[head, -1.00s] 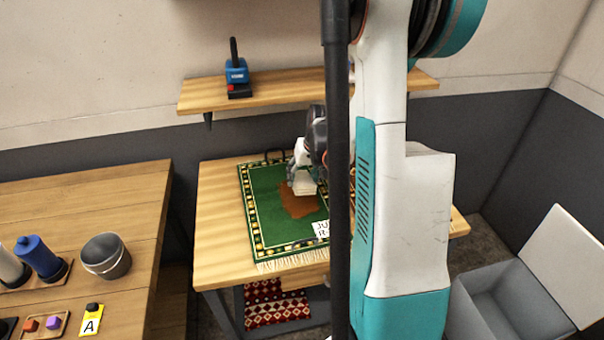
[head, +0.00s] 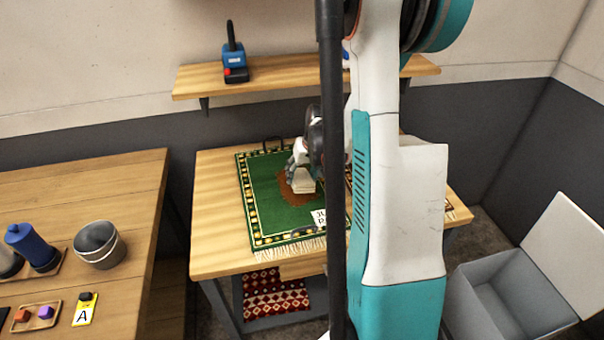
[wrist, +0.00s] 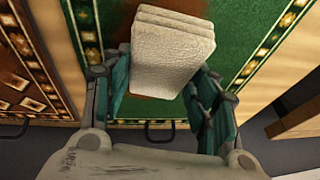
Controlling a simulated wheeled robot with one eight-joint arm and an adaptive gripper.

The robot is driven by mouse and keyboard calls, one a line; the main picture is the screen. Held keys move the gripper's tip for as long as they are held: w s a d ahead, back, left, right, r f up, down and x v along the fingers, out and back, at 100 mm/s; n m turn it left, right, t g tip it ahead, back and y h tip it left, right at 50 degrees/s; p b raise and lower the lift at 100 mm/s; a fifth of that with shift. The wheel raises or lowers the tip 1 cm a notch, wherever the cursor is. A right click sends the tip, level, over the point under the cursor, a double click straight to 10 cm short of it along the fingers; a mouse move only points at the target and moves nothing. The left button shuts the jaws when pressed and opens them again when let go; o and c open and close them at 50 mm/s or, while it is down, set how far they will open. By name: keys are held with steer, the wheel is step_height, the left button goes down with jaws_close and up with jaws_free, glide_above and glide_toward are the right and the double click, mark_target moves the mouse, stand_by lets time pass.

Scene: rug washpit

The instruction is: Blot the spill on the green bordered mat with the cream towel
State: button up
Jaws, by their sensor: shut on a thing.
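The green bordered mat (head: 266,222) lies on a wooden table, with fringe along its front edge. A brown spill (head: 288,198) shows near the mat's middle. My gripper (head: 299,178) is over the spill, shut on the cream towel (head: 303,187). In the wrist view the folded towel (wrist: 172,50) sits between the teal fingers of my gripper (wrist: 160,85), over the mat (wrist: 240,25). Part of the spill (wrist: 150,105) shows beside the towel. The towel looks low over the mat; I cannot tell whether it touches. My arm hides the mat's right side.
A shelf (head: 290,77) with a blue tool (head: 233,60) is above. A grey bin (head: 495,300) stands right; a bucket (head: 99,244) is on the left table.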

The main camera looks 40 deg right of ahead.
steer(key=shift+f+b, duration=0.65)
steer(key=shift+b, duration=0.05)
stand_by(1.9)
steer(key=shift+r, duration=0.1)
step_height(320, 180, up, 7)
steer(key=p, duration=0.5)
stand_by(0.4)
